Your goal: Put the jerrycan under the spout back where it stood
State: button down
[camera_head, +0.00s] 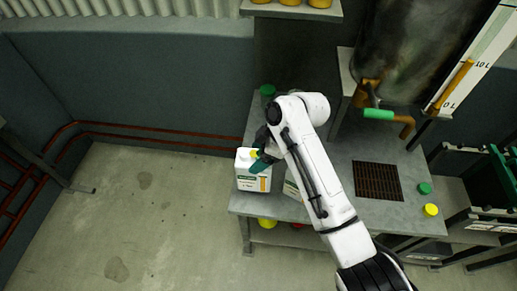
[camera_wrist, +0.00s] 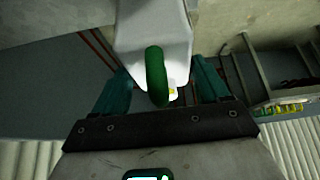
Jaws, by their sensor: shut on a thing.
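A white jerrycan (camera_head: 246,182) with a yellow cap and a printed label shows at the left edge of the grey worktop. My gripper (camera_head: 262,161) is at its top, with teal fingers shut on it. In the wrist view, the jerrycan's white body (camera_wrist: 150,30) and a green curved part, apparently its handle, (camera_wrist: 157,75) lie between the fingers of my gripper (camera_wrist: 160,88). I cannot tell whether its base touches the worktop. The brass spout (camera_head: 405,127), with a green-handled tap (camera_head: 378,114), is to the right, above the worktop, with nothing visible below it.
A dark grate (camera_head: 377,181) is set in the worktop (camera_head: 345,215). A green cap (camera_head: 424,188) and a yellow cap (camera_head: 431,210) lie right of it. A dark green object (camera_head: 267,90) stands at the back left.

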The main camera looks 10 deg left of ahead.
jog(key=shift+f, duration=1.7)
grip_release()
jog(key=b+v, duration=0.1)
jog(key=v, duration=1.1)
jog(key=shift+s, duration=0.15)
